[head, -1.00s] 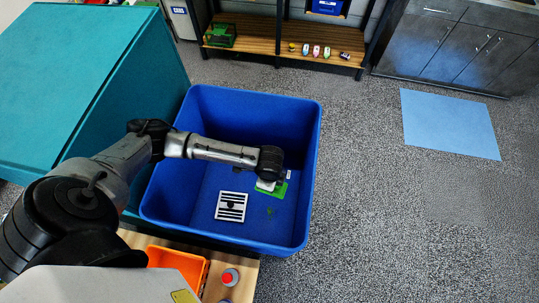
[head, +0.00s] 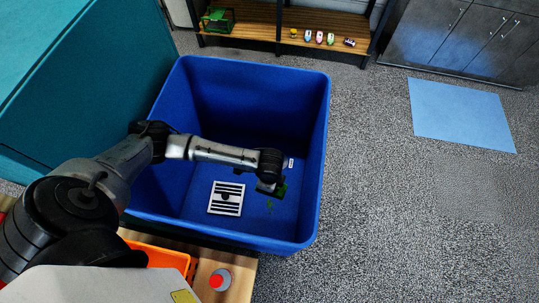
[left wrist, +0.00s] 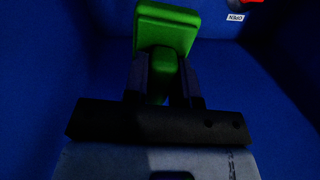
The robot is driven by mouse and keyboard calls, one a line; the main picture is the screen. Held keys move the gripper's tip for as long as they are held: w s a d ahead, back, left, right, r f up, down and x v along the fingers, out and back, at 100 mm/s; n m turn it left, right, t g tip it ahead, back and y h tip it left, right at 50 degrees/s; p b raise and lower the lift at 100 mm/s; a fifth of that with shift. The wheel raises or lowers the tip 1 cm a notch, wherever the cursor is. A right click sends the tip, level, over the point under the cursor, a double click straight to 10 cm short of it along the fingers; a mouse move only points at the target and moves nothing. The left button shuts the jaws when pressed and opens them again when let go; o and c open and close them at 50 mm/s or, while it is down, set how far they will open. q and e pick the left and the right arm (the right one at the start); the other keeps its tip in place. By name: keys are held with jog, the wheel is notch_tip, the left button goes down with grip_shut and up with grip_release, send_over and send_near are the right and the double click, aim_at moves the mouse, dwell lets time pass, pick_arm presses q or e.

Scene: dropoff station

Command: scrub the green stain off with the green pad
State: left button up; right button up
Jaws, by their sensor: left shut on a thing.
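My left gripper (head: 268,188) reaches down inside the blue bin (head: 325,120). It is shut on the green pad (head: 281,191), gripping its handle in the left wrist view (left wrist: 160,62), with the pad's flat block (left wrist: 166,24) beyond the fingers. The pad looks dark in the head view, partly hidden by the gripper. I cannot tell whether the pad touches the floor. My right gripper is not in view.
A white, black-striped drain-like plate (head: 226,198) lies on the bin floor left of the stain. The bin walls surround the arm. An orange tray (head: 155,255) and a red-capped bottle (head: 217,280) stand on the wooden surface in front. A small white label (left wrist: 235,16) shows in the left wrist view.

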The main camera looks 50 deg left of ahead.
pick_arm(q)
notch_tip(320, 180, down, 21)
jog(key=b, duration=1)
jog(key=shift+f, duration=0.1)
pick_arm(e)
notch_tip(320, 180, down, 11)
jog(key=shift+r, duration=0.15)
pick_arm(q)
jog(key=shift+w, duration=0.1)
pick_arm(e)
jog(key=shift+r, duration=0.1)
